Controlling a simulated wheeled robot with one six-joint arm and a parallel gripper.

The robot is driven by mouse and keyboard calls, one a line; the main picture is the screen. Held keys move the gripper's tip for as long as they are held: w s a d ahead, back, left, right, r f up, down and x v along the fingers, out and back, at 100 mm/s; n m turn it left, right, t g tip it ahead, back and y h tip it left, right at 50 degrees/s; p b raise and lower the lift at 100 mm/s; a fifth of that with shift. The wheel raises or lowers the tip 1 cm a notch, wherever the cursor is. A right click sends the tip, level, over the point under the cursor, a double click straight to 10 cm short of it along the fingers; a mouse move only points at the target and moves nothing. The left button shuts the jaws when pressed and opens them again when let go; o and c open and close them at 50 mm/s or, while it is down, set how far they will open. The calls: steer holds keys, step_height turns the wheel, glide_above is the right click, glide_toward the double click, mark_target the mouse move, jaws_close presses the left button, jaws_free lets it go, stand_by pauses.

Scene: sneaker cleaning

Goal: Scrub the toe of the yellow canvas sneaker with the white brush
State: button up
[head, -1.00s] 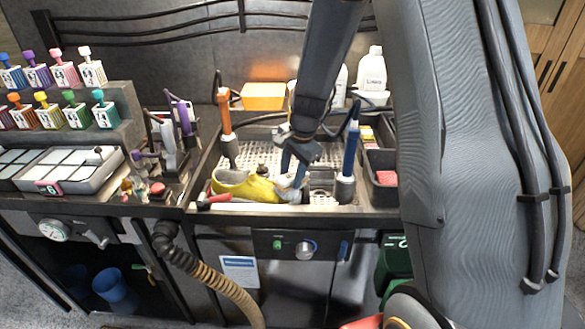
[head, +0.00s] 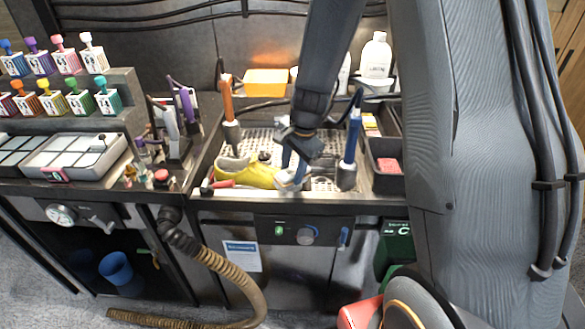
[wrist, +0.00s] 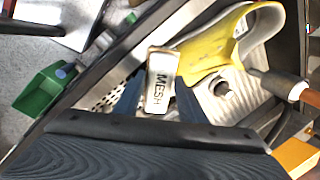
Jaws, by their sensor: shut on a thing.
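The yellow canvas sneaker (head: 250,173) lies on the grated wash tray, its toe toward my gripper. In the wrist view the sneaker (wrist: 205,58) shows its yellow upper and pale inside. My gripper (head: 289,168) is at the toe end. In the wrist view its blue fingers (wrist: 158,104) are shut on the white brush (wrist: 160,82), whose pale block bears the word MESH. The brush also shows as a pale shape (head: 288,182) at the toe in the head view. It overlaps the toe's edge in the wrist view; I cannot tell whether its bristles touch. The bristles are hidden.
An orange-handled tool (head: 227,100) and a blue-handled tool (head: 352,135) stand upright either side of the tray. A red-ended thing (head: 218,185) lies at its front edge. A dark bin (head: 384,150) is to the right, an orange box (head: 266,82) and white bottle (head: 376,56) behind.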

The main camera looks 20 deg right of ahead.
steer(key=shift+s+f, duration=0.25)
steer(key=shift+s, duration=0.15)
steer(key=p+v, duration=0.1)
steer(key=v, duration=0.1)
steer(key=p+v, duration=0.2)
steer(key=w+p+v, duration=0.1)
steer(key=p+v, duration=0.1)
steer(key=shift+d+r, duration=0.1)
steer(key=shift+d, duration=0.25)
steer(key=shift+w+p+v, duration=0.2)
steer(key=shift+p+v, duration=0.4)
steer(key=shift+v, duration=0.95)
steer(key=shift+d, duration=0.2)
